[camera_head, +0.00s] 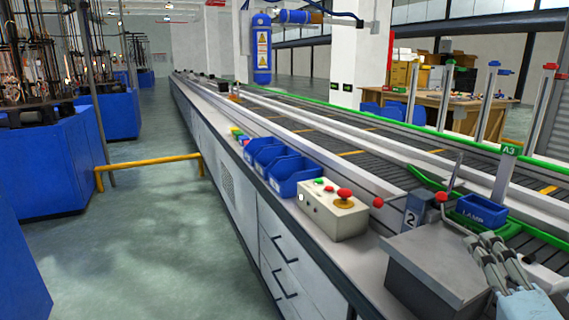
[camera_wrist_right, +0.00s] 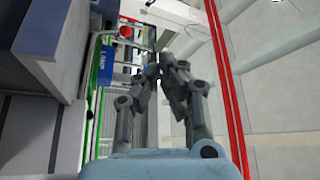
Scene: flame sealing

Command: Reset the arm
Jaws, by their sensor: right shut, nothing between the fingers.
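My right gripper (camera_head: 479,240) is at the lower right of the head view, its grey fingers pointing up and away. It is shut and empty. In the right wrist view its fingertips (camera_wrist_right: 161,66) come together near the middle with nothing between them. The gripper is beside the grey metal box (camera_head: 437,265) and in front of the blue bin marked LAMP (camera_head: 482,210). A lever with a red knob (camera_head: 441,197) stands just behind the box; I cannot tell whether the fingers touch the lever. My left gripper is not in view.
A control box with a red button (camera_head: 344,194) stands on the bench, with blue bins (camera_head: 295,172) behind it. A conveyor (camera_head: 375,152) with green rails runs along the bench. Upright posts (camera_head: 505,172) stand at the right. The floor left of the bench is mostly clear.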

